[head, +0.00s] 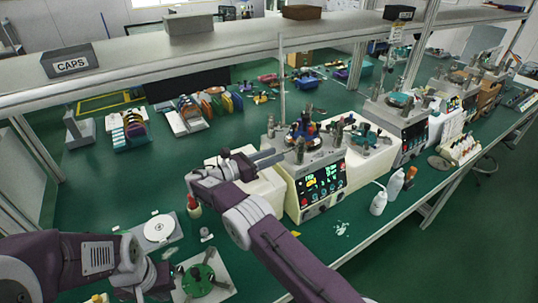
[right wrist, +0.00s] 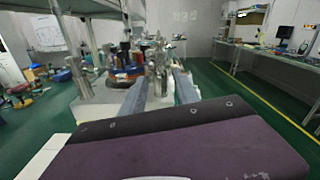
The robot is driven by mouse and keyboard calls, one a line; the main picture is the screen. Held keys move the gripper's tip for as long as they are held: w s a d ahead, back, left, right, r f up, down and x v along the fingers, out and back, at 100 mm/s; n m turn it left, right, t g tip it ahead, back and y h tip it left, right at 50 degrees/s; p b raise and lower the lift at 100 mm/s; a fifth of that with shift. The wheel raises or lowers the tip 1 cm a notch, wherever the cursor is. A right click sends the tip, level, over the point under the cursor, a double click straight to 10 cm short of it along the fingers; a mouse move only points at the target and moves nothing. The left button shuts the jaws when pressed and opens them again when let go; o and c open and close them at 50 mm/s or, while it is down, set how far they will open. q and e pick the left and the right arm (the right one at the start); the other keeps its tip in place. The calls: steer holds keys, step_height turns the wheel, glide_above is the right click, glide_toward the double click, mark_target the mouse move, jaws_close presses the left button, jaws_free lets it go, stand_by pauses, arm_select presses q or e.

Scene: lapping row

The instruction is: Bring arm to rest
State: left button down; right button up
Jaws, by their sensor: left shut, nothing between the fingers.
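My right arm rises from the bottom middle of the head view, and its gripper (head: 272,157) points right, beside the top of a lapping machine (head: 322,187) with a lit front panel. In the right wrist view the two grey fingers of that gripper (right wrist: 162,82) are apart with nothing held between them. Metal posts of the machine (right wrist: 155,65) show beyond the fingers. My left arm comes in at the bottom left, and its gripper (head: 167,275) is shut and empty, low by a round green plate fixture (head: 199,280). Its fingertips are small and partly unclear.
A white disc on a square plate (head: 159,228) lies on the green bench, near a small red-topped bottle (head: 194,207). White squeeze bottles (head: 379,203) stand near the front edge. A grey shelf (head: 130,65) with a CAPS box (head: 70,63) runs above the bench.

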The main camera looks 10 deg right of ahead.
steer(key=shift+a, duration=0.1)
steer(key=s+d+f+m+g+y, duration=0.4)
steer(key=s+d+f+m+y, duration=0.2)
steer(key=s+f+m+y, duration=0.5)
steer(key=s+a+m+y, duration=0.2)
steer(key=s+m, duration=0.4)
steer(key=s, duration=0.4)
steer(key=s+a+m+y, duration=0.3)
steer(key=s+m, duration=0.3)
steer(key=s, duration=0.3)
steer(key=shift+s+a+m+y, duration=0.35)
steer(key=shift+m+y, duration=0.05)
steer(key=shift+y, duration=0.4)
